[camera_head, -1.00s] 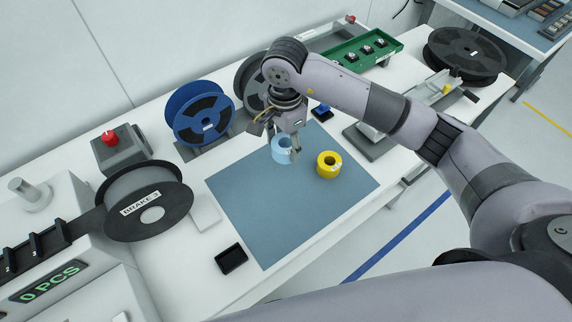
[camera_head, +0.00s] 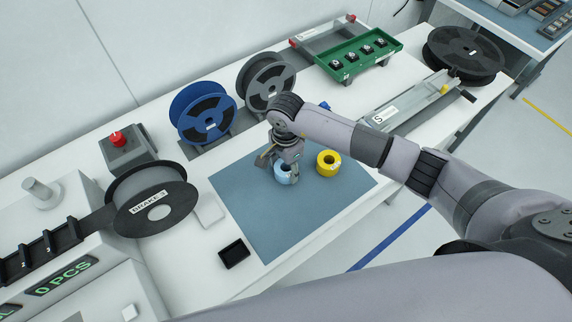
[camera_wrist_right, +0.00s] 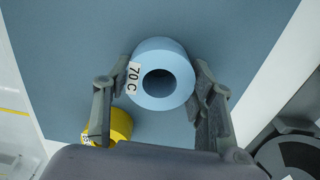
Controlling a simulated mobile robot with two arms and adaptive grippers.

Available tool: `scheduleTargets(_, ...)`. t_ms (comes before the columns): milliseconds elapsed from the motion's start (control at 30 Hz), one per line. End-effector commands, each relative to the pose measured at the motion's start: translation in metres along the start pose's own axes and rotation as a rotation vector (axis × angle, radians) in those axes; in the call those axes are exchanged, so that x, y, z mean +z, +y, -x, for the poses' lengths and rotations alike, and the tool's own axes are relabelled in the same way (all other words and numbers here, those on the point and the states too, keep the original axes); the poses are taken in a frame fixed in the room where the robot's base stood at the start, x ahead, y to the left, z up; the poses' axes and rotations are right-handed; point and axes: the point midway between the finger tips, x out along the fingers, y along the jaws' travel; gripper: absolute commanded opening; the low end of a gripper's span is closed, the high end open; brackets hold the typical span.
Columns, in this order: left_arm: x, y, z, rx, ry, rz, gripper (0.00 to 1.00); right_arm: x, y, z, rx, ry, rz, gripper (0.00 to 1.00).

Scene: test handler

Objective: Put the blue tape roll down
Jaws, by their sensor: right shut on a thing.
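The light blue tape roll (camera_head: 287,178), labelled "70 C", is between the fingers of my right gripper (camera_head: 286,168). In the right wrist view my right gripper (camera_wrist_right: 162,68) has one finger on each side of the blue tape roll (camera_wrist_right: 159,48), shut on it. The roll's hole faces the wrist camera. The roll is at or just above the blue-grey mat (camera_head: 260,215); I cannot tell whether it touches. My left gripper is not in view.
A yellow tape roll (camera_head: 328,163) stands on the mat just right of the blue one. A small black tray (camera_head: 233,253) lies near the mat's front left. Reels (camera_head: 202,112) stand behind. The mat's left and front parts are clear.

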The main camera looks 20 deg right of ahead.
Motion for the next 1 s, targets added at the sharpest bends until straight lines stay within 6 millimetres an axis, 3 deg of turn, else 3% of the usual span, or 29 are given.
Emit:
scheduleTargets(133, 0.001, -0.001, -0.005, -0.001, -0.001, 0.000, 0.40, 0.000, 0.000, -0.004, 0.000, 0.000, 0.001, 0.22)
scheduleTargets(167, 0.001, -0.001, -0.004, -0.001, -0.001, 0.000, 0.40, 0.000, 0.000, -0.003, 0.000, 0.000, 0.001, 0.52)
scheduleTargets(433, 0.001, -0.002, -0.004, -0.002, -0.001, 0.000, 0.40, 0.000, 0.000, -0.003, 0.001, 0.000, 0.000, 0.70)
scheduleTargets(767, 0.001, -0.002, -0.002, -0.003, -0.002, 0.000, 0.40, 0.000, 0.000, -0.001, 0.000, 0.000, 0.000, 0.71)
scheduleTargets(867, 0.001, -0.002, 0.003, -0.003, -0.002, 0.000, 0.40, 0.000, 0.000, 0.004, 0.000, 0.000, -0.001, 0.71)
scheduleTargets(1000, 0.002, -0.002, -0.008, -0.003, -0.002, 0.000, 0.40, -0.001, -0.002, 0.024, -0.006, 0.001, 0.001, 0.71)
